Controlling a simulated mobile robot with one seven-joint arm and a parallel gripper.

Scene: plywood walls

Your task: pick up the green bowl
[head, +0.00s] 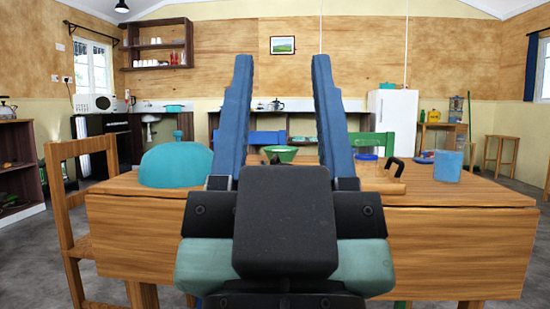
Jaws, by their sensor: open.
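The green bowl (281,153) is small and sits upright on the wooden table (480,195). It shows between the two blue fingers of my gripper (281,60), beyond the dark gripper body. Its lower part is partly hidden by that body. My gripper is open, with its fingers spread apart and nothing between them at close range. The bowl looks farther off than the fingertips, but I cannot tell the exact gap.
A turquoise domed object (176,165) stands on the table at left. A wooden chair (70,200) is at the table's left end.

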